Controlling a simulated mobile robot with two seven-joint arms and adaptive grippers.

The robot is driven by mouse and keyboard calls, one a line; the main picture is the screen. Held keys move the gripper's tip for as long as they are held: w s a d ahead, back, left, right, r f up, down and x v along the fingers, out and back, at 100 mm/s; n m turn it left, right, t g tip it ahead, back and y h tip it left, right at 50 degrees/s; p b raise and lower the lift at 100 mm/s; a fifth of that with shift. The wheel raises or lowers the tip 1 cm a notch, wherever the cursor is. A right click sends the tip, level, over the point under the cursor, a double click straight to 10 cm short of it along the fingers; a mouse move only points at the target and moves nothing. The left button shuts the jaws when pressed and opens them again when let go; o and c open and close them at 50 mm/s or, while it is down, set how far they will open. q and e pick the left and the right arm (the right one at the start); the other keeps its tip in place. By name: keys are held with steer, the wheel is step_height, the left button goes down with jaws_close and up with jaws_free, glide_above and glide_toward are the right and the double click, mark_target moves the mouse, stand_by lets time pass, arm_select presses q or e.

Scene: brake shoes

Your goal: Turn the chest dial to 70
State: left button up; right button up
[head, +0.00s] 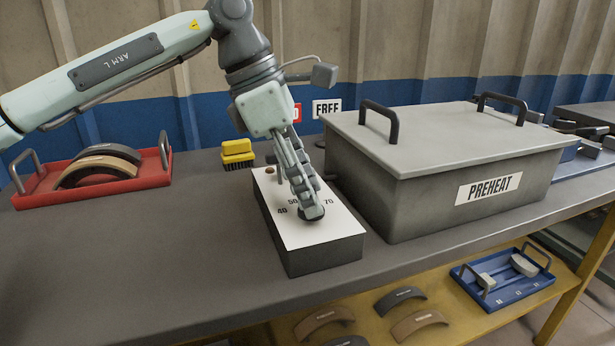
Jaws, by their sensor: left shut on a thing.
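The dial box (320,250) has a white top with the numbers 40, 50 and 70 showing, and it stands on the bench to the left of the grey chest (400,205) labelled PREHEAT. My left gripper (312,213) points down over the box top and is shut on the dial, just left of the 70 mark. The fingers hide most of the dial, and I cannot tell where its pointer stands. The chest lid (440,135) is down. My right gripper is not in view.
A red tray (150,182) with curved brake shoes (95,165) sits at the left, and a yellow brush (237,153) behind the box. A FREE sign (327,108) stands behind. Below, a yellow shelf (375,325) holds loose shoes and a blue tray (505,295). The bench's front left is clear.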

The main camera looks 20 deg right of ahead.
arm_select(q)
steer(key=m+g+p, duration=0.1)
steer(key=m, duration=0.1)
steer(key=m+y+p, duration=0.1)
steer(key=m, duration=0.2)
steer(key=shift+w+d+r+g+p, duration=0.1)
steer(key=shift+r+g+p, duration=0.05)
steer(key=shift+g+p, duration=0.2)
steer(key=shift+m+g+y+p, duration=0.45)
steer(key=shift+m+y+p, duration=0.05)
steer(key=shift+m, duration=1.2)
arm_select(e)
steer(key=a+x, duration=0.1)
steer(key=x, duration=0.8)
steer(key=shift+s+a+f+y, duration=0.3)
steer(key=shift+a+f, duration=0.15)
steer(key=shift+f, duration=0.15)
arm_select(q)
steer(key=o, duration=1.2)
steer(key=shift+c, duration=0.2)
steer(key=v, duration=1.1)
steer(key=shift+r, duration=0.4)
steer(key=shift+w, duration=0.1)
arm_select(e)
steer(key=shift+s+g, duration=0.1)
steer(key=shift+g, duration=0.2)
